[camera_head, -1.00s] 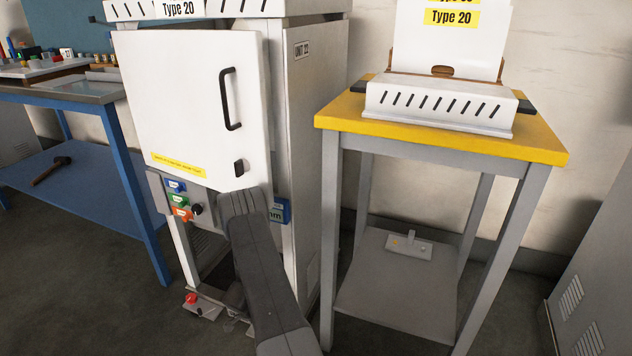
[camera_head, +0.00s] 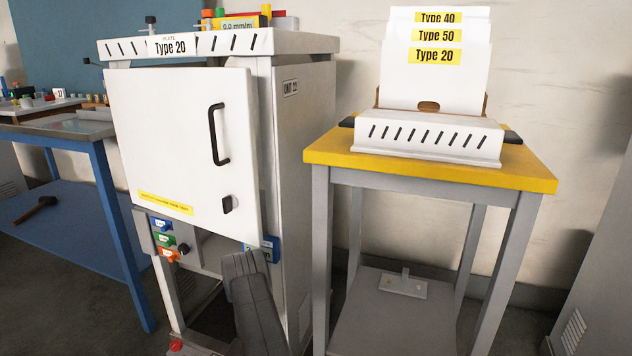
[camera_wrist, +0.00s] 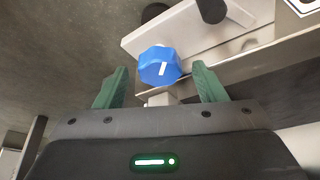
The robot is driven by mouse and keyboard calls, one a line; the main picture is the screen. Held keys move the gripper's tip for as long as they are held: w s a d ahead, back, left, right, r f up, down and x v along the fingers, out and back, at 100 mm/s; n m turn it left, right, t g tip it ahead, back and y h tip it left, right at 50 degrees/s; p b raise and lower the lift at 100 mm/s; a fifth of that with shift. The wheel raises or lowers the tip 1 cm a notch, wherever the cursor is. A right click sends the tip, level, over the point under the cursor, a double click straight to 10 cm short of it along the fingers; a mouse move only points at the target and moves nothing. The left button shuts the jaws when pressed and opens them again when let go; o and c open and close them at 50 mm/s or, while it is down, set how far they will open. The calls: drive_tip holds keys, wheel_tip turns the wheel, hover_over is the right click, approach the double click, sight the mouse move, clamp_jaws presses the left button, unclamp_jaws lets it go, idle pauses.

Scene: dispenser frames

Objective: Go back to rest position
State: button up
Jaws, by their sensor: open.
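My gripper (camera_wrist: 160,70) shows in the wrist view with its two green fingers apart and nothing held between them. A blue knob (camera_wrist: 160,66) with a white mark lies beyond the fingertips, in the gap between them as seen; I cannot tell whether they touch it. In the head view my dark arm reaches up from the bottom in front of the white cabinet (camera_head: 306,150), below its door. My gripper itself is hidden there.
The cabinet door (camera_head: 180,120) has a black handle and appears slightly ajar. A yellow-topped table (camera_head: 330,150) with a white plate holder (camera_head: 425,140) stands at right. A blue workbench (camera_head: 105,200) stands at left.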

drive_tip(key=p+v, duration=0.5)
drive_tip(key=v, duration=0.8)
drive_tip(key=b+x, duration=0.5)
drive_tip(key=x, duration=0.8)
drive_tip(key=shift+f, duration=0.15)
drive_tip(key=shift+r+n+t+y+p, duration=0.3)
drive_tip(key=shift+n+p, duration=0.2)
drive_tip(key=shift+n, duration=0.2)
drive_tip(key=shift+s+d+n, duration=0.1)
drive_tip(key=shift+n, duration=0.5)
drive_tip(key=n+y+p, duration=0.1)
drive_tip(key=n, duration=0.2)
drive_tip(key=shift+f+t, duration=0.1)
drive_tip(key=shift+t, duration=0.3)
drive_tip(key=n+y, duration=0.1)
drive_tip(key=n, duration=0.2)
drive_tip(key=shift+d+f+p, duration=0.1)
drive_tip(key=shift+d+p, duration=0.05)
drive_tip(key=shift+p, duration=0.15)
drive_tip(key=d+p+v, duration=0.1)
drive_tip(key=p+v, duration=0.2)
drive_tip(key=v, duration=1)
drive_tip(key=shift+s+a+p, duration=0.2)
drive_tip(key=shift+a+p, duration=0.1)
drive_tip(key=shift+p, duration=0.1)
